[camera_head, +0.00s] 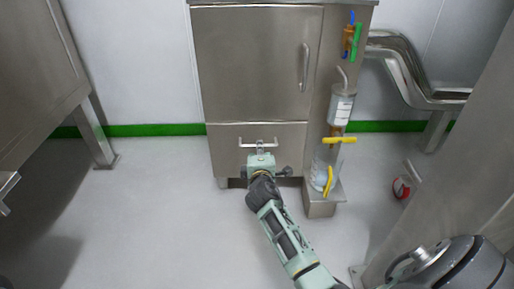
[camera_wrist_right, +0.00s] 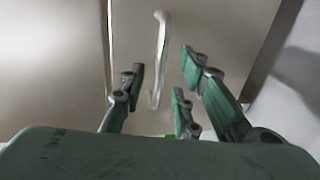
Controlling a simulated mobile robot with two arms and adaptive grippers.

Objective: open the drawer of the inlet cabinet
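The inlet cabinet (camera_head: 250,60) is a steel box at the back middle in the head view. Its drawer (camera_head: 228,163) is the lower front panel, which looks flush and shut under the upper door. A pale horizontal bar handle (camera_head: 246,143) sits near the drawer's top edge. My right gripper (camera_head: 260,150) is at this handle, its arm reaching up from the lower right. In the wrist view the handle (camera_wrist_right: 160,50) shows between the spread green fingers of the right gripper (camera_wrist_right: 160,82), with gaps on both sides. My left gripper is not in view.
The cabinet's upper door has a vertical handle (camera_head: 305,68). A bottle assembly with yellow clamps (camera_head: 338,140) stands at the cabinet's right side. A bent steel pipe (camera_head: 405,72) runs right. A red-and-white can (camera_head: 402,187) is at the right. The floor left of my arm is clear.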

